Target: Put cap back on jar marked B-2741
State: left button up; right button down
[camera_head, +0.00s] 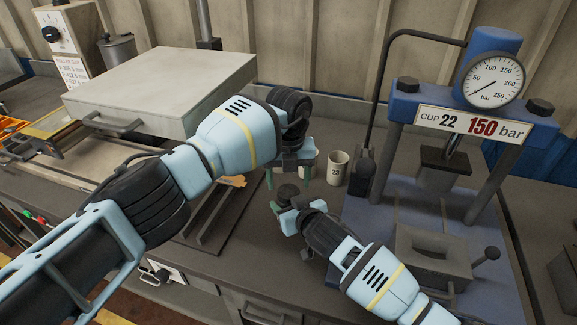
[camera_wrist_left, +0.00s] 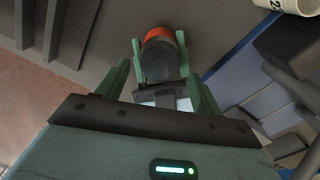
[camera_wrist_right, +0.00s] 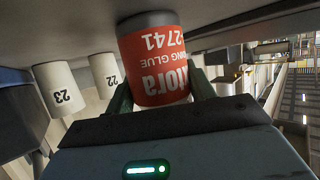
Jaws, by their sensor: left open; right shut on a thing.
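The jar (camera_wrist_right: 158,62) has a red-orange label reading 2741 and glue, upside down in the right wrist view. My right gripper (camera_head: 287,206) is shut around it. A dark round cap-like top (camera_head: 289,191) faces up on the jar; it also shows in the left wrist view (camera_wrist_left: 158,64), with an orange band (camera_wrist_left: 160,35) beyond it. I cannot tell whether this top is fully seated. My left gripper (camera_head: 288,182) is open above the jar, its green fingers apart on either side and not closed on the top.
Cup 23 (camera_head: 338,168) and a partly hidden cup (camera_head: 309,167) stand behind the grippers. A blue press (camera_head: 405,105) with a gauge (camera_head: 493,78) stands at right. A hot plate machine with a pale lid (camera_head: 160,85) is at left. Bare bench (camera_head: 250,215) lies between.

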pick_arm(q)
jog(key=shift+f, duration=1.4)
jog(key=c, duration=1)
jog(key=shift+m, duration=1.7)
jog(key=o, duration=1.1)
jog(key=shift+r, duration=0.15)
jog(key=shift+r, duration=2.15)
